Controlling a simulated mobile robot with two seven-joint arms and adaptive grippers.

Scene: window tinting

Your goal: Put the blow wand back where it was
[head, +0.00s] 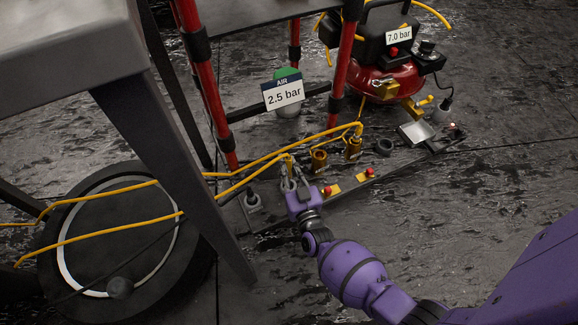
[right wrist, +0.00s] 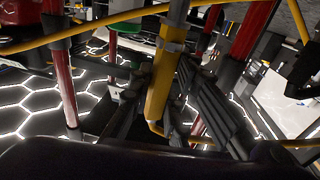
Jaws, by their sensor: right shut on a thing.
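My right gripper (head: 291,182) is low over a dark floor strip, shut on a slim yellow tool that I take to be the blow wand. In the right wrist view the wand (right wrist: 161,80) stands nearly upright between the dark fingers. In the head view the fingers hide most of it, and a yellow hose reaches its top. Two yellow holders, a nearer one (head: 319,159) and a farther one (head: 353,148), stand on the strip, right of the gripper and apart from it. Whether the wand's lower end sits in a holder is hidden. My left gripper is out of view.
Yellow hoses (head: 95,237) run left over a large dark reel (head: 75,280). A grey table leg (head: 175,165) and red posts (head: 340,75) stand close by. Red-and-yellow switches (head: 368,174) sit on the strip. A red compressor (head: 380,80) stands behind. The floor at right is mostly clear.

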